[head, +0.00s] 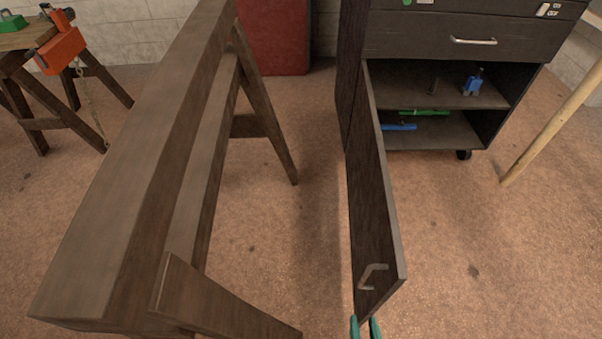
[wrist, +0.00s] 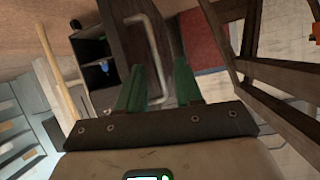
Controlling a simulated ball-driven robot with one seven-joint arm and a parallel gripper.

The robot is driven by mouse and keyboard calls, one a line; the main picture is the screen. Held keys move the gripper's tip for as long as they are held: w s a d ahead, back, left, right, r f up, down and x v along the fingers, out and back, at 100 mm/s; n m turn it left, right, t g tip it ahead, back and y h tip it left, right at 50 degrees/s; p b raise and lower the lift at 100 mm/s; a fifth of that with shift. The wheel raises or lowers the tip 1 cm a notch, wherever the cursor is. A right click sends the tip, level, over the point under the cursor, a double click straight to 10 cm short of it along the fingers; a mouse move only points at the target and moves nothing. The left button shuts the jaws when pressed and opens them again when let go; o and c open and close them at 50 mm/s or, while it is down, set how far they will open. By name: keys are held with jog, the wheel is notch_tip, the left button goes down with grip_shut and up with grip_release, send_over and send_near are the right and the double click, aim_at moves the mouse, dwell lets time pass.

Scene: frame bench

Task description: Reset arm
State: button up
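My gripper (head: 364,326) shows only as two green fingertips at the bottom edge of the head view, just below the near end of the open cabinet door (head: 375,210). In the wrist view my gripper (wrist: 160,82) has its two green fingers apart, with nothing held between them. The door's metal handle (head: 371,276) appears beyond and partly between the fingers in the wrist view (wrist: 158,50). In the head view the handle is apart from the fingertips. Most of my arm is out of the head view.
A dark cabinet (head: 425,46) on casters stands at the back right, with blue and green tools on its shelves. A wooden sawhorse beam (head: 130,180) fills the left. A pole (head: 550,130) leans at right. A red box (head: 272,38) stands at the back.

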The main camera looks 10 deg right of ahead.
jog(key=s+d+r+n+g+y+p, duration=0.1)
jog(key=s+d+r+g+p, duration=0.2)
jog(key=s+d+r+g, duration=0.1)
jog(key=s+d+r+n+g+p, duration=0.1)
jog(key=s+d+r+g+p, duration=0.2)
jog(key=d+r+g, duration=0.4)
notch_tip(320, 180, up, 4)
jog(key=shift+s+d+f+g+y, duration=0.1)
jog(key=shift+s+d+g+y, duration=0.05)
jog(key=shift+s+g+y, duration=0.25)
